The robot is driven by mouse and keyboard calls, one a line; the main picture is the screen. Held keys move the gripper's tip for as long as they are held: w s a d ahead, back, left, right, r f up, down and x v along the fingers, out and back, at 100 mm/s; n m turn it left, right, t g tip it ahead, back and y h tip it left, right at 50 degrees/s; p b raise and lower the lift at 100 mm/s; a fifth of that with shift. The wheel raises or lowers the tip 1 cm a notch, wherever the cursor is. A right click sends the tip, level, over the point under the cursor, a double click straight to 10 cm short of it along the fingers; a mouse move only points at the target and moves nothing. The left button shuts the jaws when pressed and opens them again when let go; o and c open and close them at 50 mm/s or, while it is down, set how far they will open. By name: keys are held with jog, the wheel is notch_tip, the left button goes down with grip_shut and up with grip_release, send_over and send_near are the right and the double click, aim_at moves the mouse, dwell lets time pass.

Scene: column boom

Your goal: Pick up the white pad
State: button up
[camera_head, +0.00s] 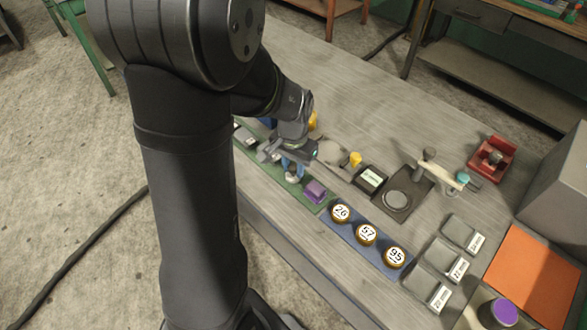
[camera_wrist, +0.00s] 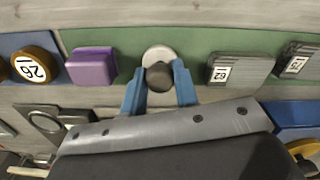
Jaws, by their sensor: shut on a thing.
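The white pad (camera_wrist: 157,54) is a small round whitish piece with a dark grey round knob on it. It is on the green strip (camera_wrist: 205,43) in the wrist view, beside a purple block (camera_wrist: 91,66). In the head view the pad (camera_head: 292,179) shows small below my gripper (camera_head: 291,165). My gripper, with blue fingers, also shows in the wrist view (camera_wrist: 160,82), with one finger at each side of the knob. It is shut on the pad's knob. I cannot tell whether the pad touches the strip or is slightly raised.
Grey blocks with number labels (camera_wrist: 238,69) stand right of the pad in the wrist view. A blue strip (camera_head: 350,231) holds three numbered round pieces. An orange mat (camera_head: 535,277), a red holder (camera_head: 491,159) and a dark plate (camera_head: 412,199) lie further right on the grey table.

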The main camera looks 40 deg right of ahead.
aim_at(294, 166)
jog(key=shift+r, duration=0.15)
notch_tip(294, 166, up, 4)
jog(key=shift+r, duration=0.1)
jog(key=s+r, duration=0.6)
jog(key=s, duration=0.5)
jog(key=shift+s+r, duration=0.25)
jog(key=shift+s, duration=0.1)
jog(key=shift+o, duration=0.8)
jog(key=shift+c, duration=0.5)
jog(key=w+d+f, duration=0.1)
jog(key=w+d, duration=0.7)
jog(key=w, duration=0.4)
jog(key=w+d, duration=0.9)
jog(key=w, duration=0.3)
jog(key=shift+w+f, duration=0.1)
jog(key=shift+f, duration=2.85)
